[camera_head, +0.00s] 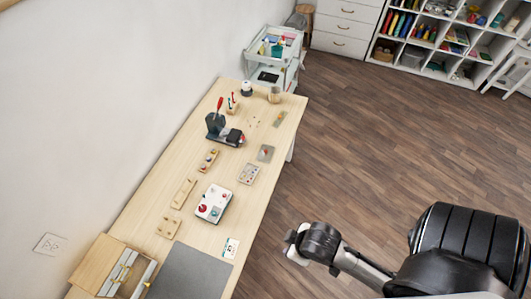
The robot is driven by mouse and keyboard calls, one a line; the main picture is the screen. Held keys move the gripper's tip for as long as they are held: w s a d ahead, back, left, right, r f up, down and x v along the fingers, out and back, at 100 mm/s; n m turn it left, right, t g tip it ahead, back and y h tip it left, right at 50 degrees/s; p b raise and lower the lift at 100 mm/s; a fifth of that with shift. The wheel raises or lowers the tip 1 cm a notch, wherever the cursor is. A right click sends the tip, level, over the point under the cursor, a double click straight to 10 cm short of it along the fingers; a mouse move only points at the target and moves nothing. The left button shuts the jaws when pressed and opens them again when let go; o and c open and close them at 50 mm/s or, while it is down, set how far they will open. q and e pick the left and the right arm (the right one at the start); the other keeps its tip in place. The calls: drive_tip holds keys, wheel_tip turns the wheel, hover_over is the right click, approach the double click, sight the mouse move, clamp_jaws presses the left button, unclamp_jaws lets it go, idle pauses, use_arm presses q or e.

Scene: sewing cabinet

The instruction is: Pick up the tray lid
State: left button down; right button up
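I cannot tell for certain which piece is the tray lid. A wooden box (128,277) with brass-coloured fittings stands at the lower left end of the long table, partly cut off by the frame edge. A flat light-wood panel (96,262) lies against its left side, next to the wall. My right gripper (291,246) is over the floor to the right of the table, apart from everything on it. Its fingers are too small and turned away to read. My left gripper is not in view.
The light-wood table (150,215) carries a grey mat (190,272), a white control box (213,203), a black press with a red handle (222,128) and several small wooden boards. A white cart (275,58) stands behind it. The wooden floor (380,140) is clear.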

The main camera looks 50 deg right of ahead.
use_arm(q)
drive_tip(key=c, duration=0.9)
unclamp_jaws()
